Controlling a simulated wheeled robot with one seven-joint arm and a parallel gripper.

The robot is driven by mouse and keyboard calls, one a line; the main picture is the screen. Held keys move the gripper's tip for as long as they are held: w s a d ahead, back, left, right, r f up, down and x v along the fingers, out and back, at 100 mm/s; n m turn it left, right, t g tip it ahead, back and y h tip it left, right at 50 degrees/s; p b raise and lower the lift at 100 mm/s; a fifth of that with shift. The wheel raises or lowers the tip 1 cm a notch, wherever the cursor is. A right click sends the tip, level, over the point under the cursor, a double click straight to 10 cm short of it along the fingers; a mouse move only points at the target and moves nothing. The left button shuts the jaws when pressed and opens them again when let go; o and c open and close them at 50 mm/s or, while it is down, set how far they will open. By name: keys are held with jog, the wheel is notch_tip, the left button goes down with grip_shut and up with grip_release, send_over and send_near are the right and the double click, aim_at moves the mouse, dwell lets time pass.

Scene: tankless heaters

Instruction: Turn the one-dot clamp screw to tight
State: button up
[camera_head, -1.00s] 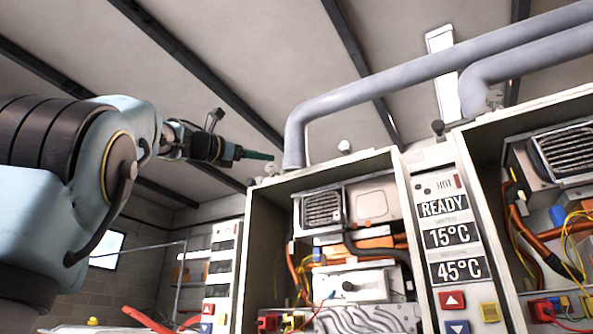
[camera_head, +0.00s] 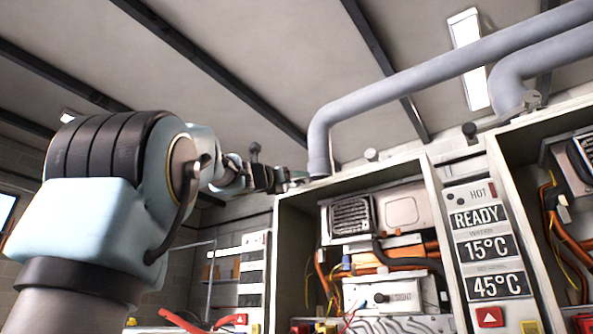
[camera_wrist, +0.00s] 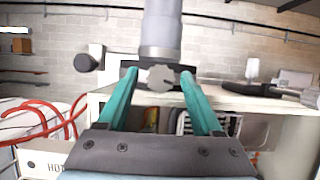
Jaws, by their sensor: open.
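A grey clamp screw with a lobed knob (camera_wrist: 158,78) sits at the foot of a grey pipe (camera_wrist: 161,30), in the middle of the wrist view. A dark clamp band (camera_wrist: 180,68) shows behind it. No dot marks can be made out on it. My gripper (camera_wrist: 158,84) is open, with one teal finger on each side of the knob; I cannot tell whether they touch it. In the head view my gripper (camera_head: 291,180) is beside the foot of the left pipe (camera_head: 319,145), above the open heater cabinet, and the screw is hidden there.
The open heater cabinet (camera_head: 432,200) stands below the pipe. A panel (camera_head: 484,245) reads READY, 15°C and 45°C. A second pipe (camera_head: 506,78) with a clamp knob (camera_head: 532,100) rises at the right. A black knob (camera_wrist: 87,62) sticks out left of the screw.

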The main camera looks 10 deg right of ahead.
jog(key=shift+w+d+r, duration=0.2)
jog(key=shift+w+d, duration=0.2)
grip_shut()
dwell(0.4)
